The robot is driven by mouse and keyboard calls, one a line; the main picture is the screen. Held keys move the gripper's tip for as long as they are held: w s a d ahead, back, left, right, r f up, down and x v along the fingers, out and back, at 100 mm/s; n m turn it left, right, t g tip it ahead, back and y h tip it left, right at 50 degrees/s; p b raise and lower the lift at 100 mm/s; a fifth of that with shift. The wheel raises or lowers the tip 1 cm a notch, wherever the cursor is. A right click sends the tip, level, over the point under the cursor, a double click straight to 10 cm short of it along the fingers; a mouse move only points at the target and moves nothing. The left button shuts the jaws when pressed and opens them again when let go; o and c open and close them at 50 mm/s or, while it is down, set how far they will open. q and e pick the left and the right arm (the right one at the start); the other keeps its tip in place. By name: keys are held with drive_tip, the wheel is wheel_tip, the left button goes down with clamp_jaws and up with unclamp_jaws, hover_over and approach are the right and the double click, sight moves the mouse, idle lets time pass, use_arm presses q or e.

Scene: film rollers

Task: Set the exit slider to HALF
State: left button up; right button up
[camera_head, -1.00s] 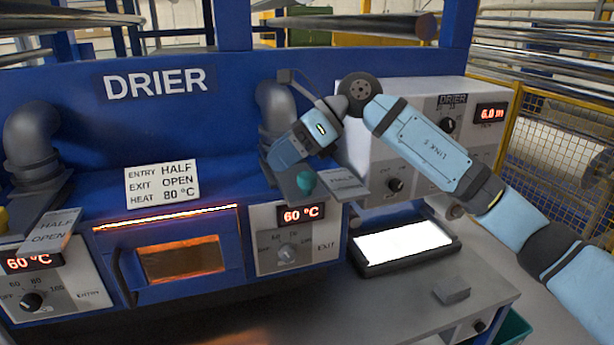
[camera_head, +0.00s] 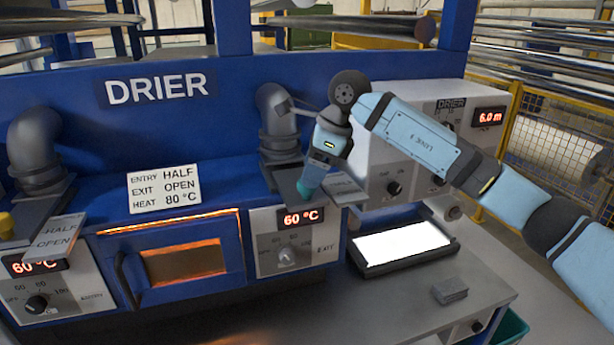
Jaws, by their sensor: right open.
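The exit slider's teal knob (camera_head: 305,190) sits on the dark duct plate under the right grey pipe (camera_head: 278,120). The slider's exact position against the label is hard to tell. My right gripper (camera_head: 311,182) points down at the teal knob, open, with its tips at or just above it; contact is unclear. A white sign (camera_head: 164,188) reads ENTRY HALF, EXIT OPEN, HEAT 80 °C. My left gripper is not in view.
The entry side has a yellow knob (camera_head: 6,226) and a HALF/OPEN label (camera_head: 54,238). The exit dial panel (camera_head: 300,262) shows 60 °C below my gripper. A lit white tray (camera_head: 402,244) and a grey block (camera_head: 449,291) are on the bench at right.

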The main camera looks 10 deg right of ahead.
drive_tip(key=shift+x, duration=1.65)
